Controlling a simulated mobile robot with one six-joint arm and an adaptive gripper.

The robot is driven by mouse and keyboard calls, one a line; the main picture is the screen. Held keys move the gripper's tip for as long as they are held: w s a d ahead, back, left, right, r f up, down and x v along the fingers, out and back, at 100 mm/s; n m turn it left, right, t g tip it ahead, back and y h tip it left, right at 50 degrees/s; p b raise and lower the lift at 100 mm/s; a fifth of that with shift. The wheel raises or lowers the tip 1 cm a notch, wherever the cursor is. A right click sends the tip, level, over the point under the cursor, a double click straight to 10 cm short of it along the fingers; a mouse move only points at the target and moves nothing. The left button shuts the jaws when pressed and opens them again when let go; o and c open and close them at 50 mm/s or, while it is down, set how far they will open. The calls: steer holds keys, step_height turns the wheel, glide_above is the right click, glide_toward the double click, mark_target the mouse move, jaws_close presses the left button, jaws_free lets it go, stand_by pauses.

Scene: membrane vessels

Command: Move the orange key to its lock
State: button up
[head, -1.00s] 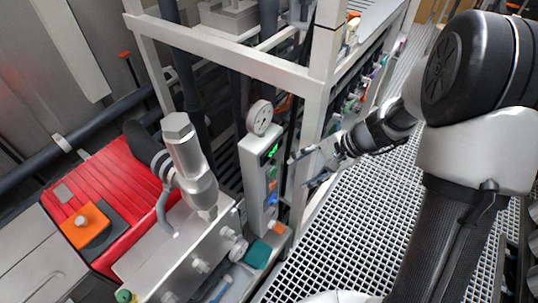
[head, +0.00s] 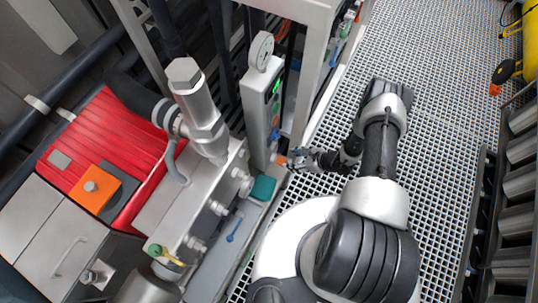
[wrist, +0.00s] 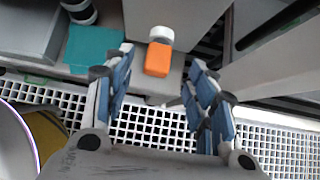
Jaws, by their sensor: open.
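The orange key (wrist: 157,58) is a small orange block with a white round end, on a grey ledge in the wrist view. In the head view the orange key (head: 281,160) shows small at the ledge's end, right beside my gripper (head: 295,158). In the wrist view my gripper (wrist: 162,76) is open, with blue-padded fingers on either side of the line to the key. The key appears just ahead of the fingertips, with no clear contact. I cannot tell which fitting is its lock.
A teal block (head: 263,188) lies left of the key on the ledge. A grey panel (head: 256,120) with a gauge and a white frame post (head: 306,75) stand close by. A red machine (head: 105,145) carries an orange block with a knob (head: 95,187). The grating floor (head: 425,100) is open at right.

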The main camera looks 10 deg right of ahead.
mark_target(281, 160)
steer(key=shift+d, duration=0.1)
steer(key=shift+b+x, duration=1.45)
steer(key=shift+x, duration=3.05)
steer(key=shift+c, duration=0.4)
jaws_close()
steer(key=shift+s+d, duration=0.1)
steer(key=shift+s, duration=0.05)
